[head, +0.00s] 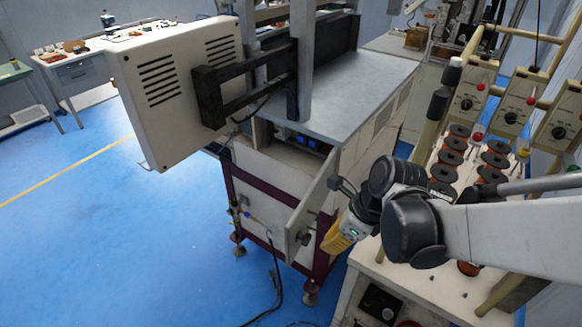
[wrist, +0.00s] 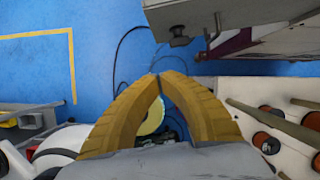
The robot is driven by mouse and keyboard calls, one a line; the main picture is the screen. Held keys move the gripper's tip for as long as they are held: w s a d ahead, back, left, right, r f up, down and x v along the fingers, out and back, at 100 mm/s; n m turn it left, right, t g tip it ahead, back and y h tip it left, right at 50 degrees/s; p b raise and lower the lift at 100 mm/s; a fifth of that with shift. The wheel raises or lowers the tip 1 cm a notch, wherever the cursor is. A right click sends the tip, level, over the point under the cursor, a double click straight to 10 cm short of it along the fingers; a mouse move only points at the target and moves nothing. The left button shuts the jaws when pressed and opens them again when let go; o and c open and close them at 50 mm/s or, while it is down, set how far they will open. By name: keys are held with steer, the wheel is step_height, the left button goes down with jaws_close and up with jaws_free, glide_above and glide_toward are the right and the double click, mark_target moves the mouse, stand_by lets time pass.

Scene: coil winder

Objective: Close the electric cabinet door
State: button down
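The cabinet door (head: 312,212) is a pale grey panel that stands open, swung out from the front of the machine cabinet (head: 272,172). A small dark latch (head: 303,238) sits near its lower outer end. In the wrist view, the door (wrist: 188,14) and its latch (wrist: 180,40) are at the top, beyond my fingertips. My yellow gripper (head: 332,243) is just right of the door in the head view. In the wrist view, the fingertips of my gripper (wrist: 158,76) meet or nearly meet, with nothing seen held. Contact with the door cannot be told.
A white bench with copper coils (head: 455,158) and control boxes (head: 512,112) is close on the right, under my arm. A large vented box (head: 175,90) overhangs the cabinet's left side. A black cable (head: 275,285) lies on the floor. Blue floor (head: 120,240) is clear on the left.

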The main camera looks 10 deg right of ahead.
steer(key=w+a+f+b, duration=0.3)
steer(key=a+f, duration=0.3)
steer(key=f, duration=0.2)
steer(key=shift+w+f, duration=0.4)
steer(key=shift+w, duration=0.25)
steer(key=shift+a, duration=0.1)
